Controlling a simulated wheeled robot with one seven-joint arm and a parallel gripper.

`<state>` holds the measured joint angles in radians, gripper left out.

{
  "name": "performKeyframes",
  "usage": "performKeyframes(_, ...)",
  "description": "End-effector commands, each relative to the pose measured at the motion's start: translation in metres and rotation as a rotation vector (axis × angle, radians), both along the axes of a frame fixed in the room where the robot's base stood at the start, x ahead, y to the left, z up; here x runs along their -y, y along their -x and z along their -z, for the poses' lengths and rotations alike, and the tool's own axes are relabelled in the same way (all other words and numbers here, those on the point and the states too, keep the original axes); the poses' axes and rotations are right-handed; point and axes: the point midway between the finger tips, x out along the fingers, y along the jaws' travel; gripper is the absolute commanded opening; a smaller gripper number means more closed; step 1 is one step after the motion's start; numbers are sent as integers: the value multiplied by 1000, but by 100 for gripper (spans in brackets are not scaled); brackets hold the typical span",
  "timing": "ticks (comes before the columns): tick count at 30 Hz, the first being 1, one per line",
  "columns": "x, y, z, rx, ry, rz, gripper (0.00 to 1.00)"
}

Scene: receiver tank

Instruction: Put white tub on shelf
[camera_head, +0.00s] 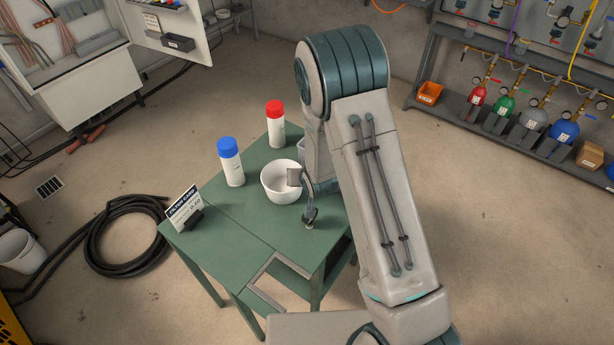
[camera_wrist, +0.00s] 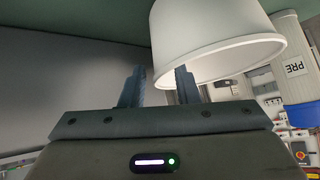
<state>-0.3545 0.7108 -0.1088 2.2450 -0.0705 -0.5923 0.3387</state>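The white tub (camera_head: 278,188) stands upright on the green table (camera_head: 230,262). It also shows in the wrist view (camera_wrist: 205,35), inverted, with its rim towards the fingers. My gripper (camera_wrist: 160,88) is open, its two fingers apart. The right finger overlaps the tub's rim and wall in that view; the left finger is just outside the tub's edge. I cannot tell whether either touches it. In the head view my arm hides most of the gripper at the tub's right side. A grey shelf (camera_head: 447,112) runs along the right wall.
A blue-capped bottle (camera_head: 231,166) and a red-capped bottle (camera_head: 275,126) stand near the tub. A sign (camera_head: 184,207) is at the table's left corner. The shelf holds an orange bin (camera_head: 429,93), several cylinders and a cardboard box (camera_head: 589,155). Floor between table and shelf is clear.

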Motion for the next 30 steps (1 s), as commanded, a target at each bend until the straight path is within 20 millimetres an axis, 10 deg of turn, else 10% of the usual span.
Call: performKeyframes(30,20,76,-79,0,-1,1,28)
